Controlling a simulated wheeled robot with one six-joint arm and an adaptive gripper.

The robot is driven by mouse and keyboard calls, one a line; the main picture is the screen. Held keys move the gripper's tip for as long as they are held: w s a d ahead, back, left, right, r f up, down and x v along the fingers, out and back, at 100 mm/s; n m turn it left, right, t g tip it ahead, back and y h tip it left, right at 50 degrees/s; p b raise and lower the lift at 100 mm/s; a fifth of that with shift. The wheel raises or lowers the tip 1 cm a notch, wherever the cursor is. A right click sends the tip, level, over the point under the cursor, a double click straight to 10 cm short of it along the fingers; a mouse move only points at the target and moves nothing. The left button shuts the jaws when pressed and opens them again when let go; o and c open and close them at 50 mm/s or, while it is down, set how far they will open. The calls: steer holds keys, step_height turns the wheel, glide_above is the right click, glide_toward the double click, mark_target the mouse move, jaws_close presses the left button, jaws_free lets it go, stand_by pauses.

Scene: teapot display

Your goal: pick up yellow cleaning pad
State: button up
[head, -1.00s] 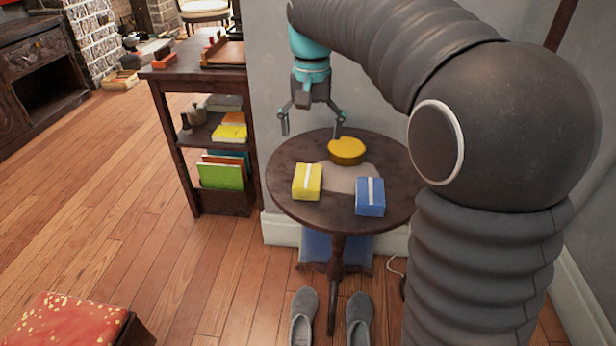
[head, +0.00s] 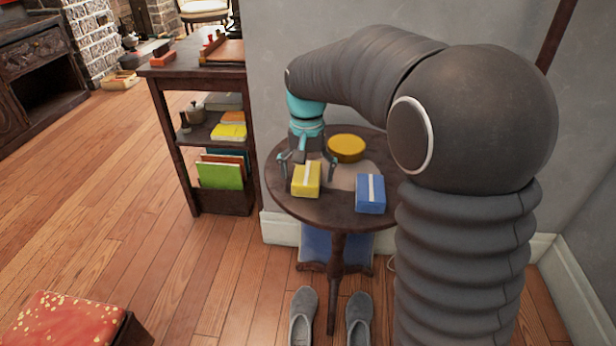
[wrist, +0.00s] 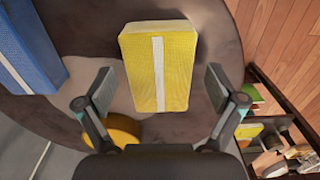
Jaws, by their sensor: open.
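The yellow cleaning pad (head: 306,180), a small block with a white stripe, lies on the round dark table (head: 300,212) near its left front edge. In the wrist view the yellow pad (wrist: 159,66) shows just beyond and between my fingertips. My gripper (head: 305,167) is open and empty, low over the table at the far side of the pad. In the wrist view my gripper (wrist: 160,85) has a finger to each side of the pad's near end. I cannot tell whether the fingers touch it.
A blue pad (head: 370,194) lies to the right of the yellow one. A round yellow-orange item (head: 346,148) sits behind them, close to my gripper. A dark shelf (head: 200,130) stands left of the table, and a grey wall (head: 300,60) is behind.

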mark_target(308, 173)
steer(key=shift+f, duration=0.2)
steer(key=c, duration=1.2)
steer(key=shift+r, duration=0.15)
steer(key=shift+r, duration=0.25)
step_height(308, 173, up, 4)
steer(key=shift+s+d+f, duration=0.1)
steer(key=shift+d, duration=0.05)
steer(key=s+d+r, duration=0.4)
steer(key=s+d, duration=0.1)
steer(key=s+d+r, duration=0.2)
steer(key=s, duration=0.1)
steer(key=shift+s+d+r, duration=0.2)
steer(key=shift+d, duration=0.15)
